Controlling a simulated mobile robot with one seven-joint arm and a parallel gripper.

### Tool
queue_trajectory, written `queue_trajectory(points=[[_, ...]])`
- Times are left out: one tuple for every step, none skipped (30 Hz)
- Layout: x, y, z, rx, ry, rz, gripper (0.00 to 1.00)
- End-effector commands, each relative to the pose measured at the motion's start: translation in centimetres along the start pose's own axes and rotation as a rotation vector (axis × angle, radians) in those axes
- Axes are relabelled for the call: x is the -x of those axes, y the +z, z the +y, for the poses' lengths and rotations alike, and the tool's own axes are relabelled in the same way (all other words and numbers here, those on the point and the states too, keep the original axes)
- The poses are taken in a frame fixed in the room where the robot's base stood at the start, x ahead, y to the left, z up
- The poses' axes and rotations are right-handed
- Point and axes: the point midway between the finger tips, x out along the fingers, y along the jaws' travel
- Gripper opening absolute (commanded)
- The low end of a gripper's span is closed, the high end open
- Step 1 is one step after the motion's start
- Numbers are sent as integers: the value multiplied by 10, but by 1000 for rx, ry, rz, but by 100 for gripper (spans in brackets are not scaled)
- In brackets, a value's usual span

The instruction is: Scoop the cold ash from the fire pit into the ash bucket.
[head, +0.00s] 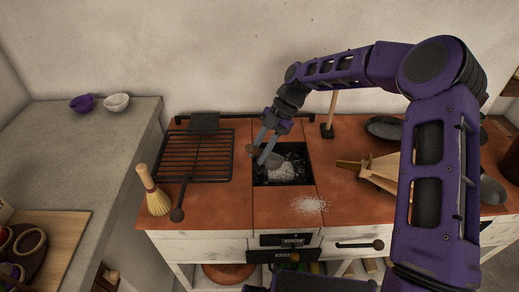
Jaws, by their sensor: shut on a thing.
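The fire pit (260,178) is a square dark opening in the terracotta-coloured worktop, with black lumps around a pale grey heap of ash (284,171). My gripper (262,143) is over the pit's far left corner, pointing down. It is shut on a small dark, rounded tool that looks like a scoop (272,160), held at the pit's left edge. I cannot tell whether the scoop holds ash or touches the heap. I cannot make out an ash bucket for certain.
White grains (310,205) lie on the worktop in front of the pit. Wooden bellows (375,172) and a dark pan (383,127) are to the right. My arm hides part of the right side.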

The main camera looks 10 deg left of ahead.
Motion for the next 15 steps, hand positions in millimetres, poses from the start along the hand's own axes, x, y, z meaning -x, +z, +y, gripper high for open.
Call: queue_trajectory(points=[[-5,3,-1,0,0,0,0],[-6,5,-1,0,0,0,0],[-8,6,-1,0,0,0,0],[-10,8,-2,0,0,0,0],[-12,9,-2,0,0,0,0],[-14,11,-2,-1,0,0,0],[-16,12,-2,-1,1,0,0],[-17,13,-3,-1,1,0,0],[-20,15,-3,-1,1,0,0],[-21,16,-3,-1,1,0,0],[-23,18,-4,-1,1,-1,0],[-25,19,-4,-1,1,-1,0],[-27,21,-4,-1,1,-1,0],[-28,22,-5,-1,1,-1,0],[-30,24,-5,0,1,-1,0]])
